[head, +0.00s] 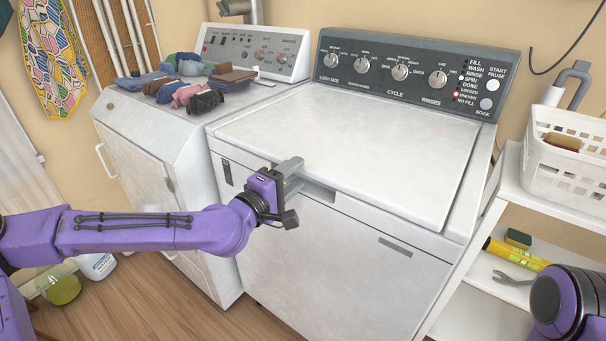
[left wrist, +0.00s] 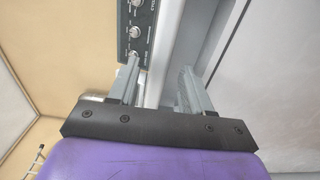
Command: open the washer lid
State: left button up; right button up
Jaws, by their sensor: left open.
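The washer (head: 345,240) is the white machine in the middle of the head view. Its flat white lid (head: 360,140) lies shut on top, with a recess (head: 318,193) at its front edge. My left gripper (head: 292,178) is at the lid's front edge, just left of the recess. Whether a finger touches the lid I cannot tell. A purple part of my right arm shows at the lower right, but the right gripper is out of view.
A dryer (head: 150,150) stands left of the washer with folded clothes (head: 190,85) on top. The washer's dark control panel (head: 410,72) rises behind the lid. A shelf at the right holds a white basket (head: 565,165). A bottle (head: 97,265) stands on the floor at left.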

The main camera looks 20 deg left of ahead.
aim_at(300, 171)
pick_arm(q)
jog(key=shift+x, duration=1.8)
